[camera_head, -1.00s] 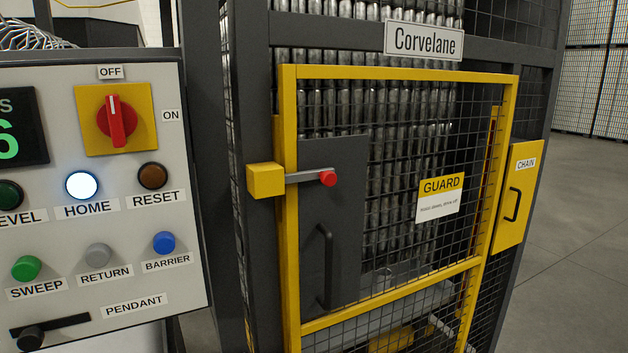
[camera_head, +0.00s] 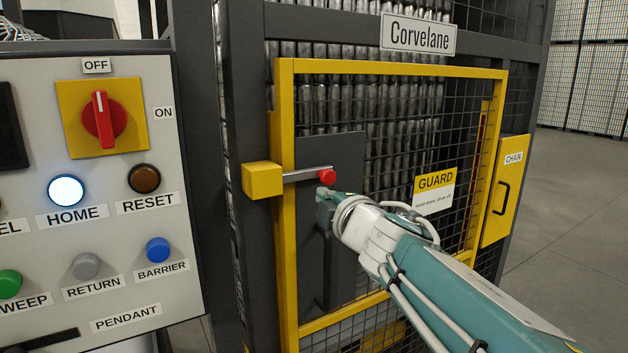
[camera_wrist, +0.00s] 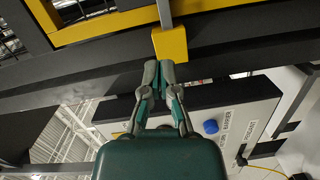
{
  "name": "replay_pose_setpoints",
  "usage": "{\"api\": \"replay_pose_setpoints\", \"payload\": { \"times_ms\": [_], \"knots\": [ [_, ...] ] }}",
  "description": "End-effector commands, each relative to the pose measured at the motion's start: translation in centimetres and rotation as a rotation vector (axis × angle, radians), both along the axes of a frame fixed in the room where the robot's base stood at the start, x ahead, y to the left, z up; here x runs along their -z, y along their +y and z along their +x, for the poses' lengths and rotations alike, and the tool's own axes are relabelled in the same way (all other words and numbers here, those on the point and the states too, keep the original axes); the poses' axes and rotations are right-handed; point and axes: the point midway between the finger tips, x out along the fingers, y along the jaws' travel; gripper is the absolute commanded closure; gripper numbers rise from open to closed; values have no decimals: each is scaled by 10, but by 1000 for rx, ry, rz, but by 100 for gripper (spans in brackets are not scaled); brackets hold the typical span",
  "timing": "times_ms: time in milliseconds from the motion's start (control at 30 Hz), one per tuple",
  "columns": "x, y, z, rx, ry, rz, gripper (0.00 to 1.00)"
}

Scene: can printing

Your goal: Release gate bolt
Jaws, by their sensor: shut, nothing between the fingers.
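The gate bolt is a grey bar (camera_head: 303,174) that runs level from a yellow block (camera_head: 262,181) on the gate's left post to a red knob (camera_head: 327,176). The yellow-framed mesh gate (camera_head: 400,68) stands closed. My gripper (camera_head: 325,194) is just below the red knob, in front of the dark gate plate (camera_head: 345,150); I cannot tell whether it touches the knob. In the wrist view my gripper (camera_wrist: 158,68) has its fingertips together and empty. Beyond them are the yellow block (camera_wrist: 170,45) and part of the grey bar (camera_wrist: 165,14); the knob is not visible there.
A control panel (camera_head: 120,235) with a red rotary switch (camera_head: 104,119) and a lit HOME button (camera_head: 66,190) stands at the left. A dark vertical handle (camera_head: 326,265) is below the bolt. A yellow CHAIN panel (camera_head: 505,190) is on the right. The floor (camera_head: 580,220) there is clear.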

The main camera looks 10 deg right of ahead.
Motion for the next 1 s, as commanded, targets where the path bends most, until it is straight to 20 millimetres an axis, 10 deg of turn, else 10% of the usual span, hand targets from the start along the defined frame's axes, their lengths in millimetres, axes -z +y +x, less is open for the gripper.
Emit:
{"api": "replay_pose_setpoints", "payload": {
  "times_ms": [467, 1000],
  "knots": [
    [0, 3, 11, -3, -1, -2, 100],
    [5, 19, 97, -2, 1, -1, 100]
  ]
}}
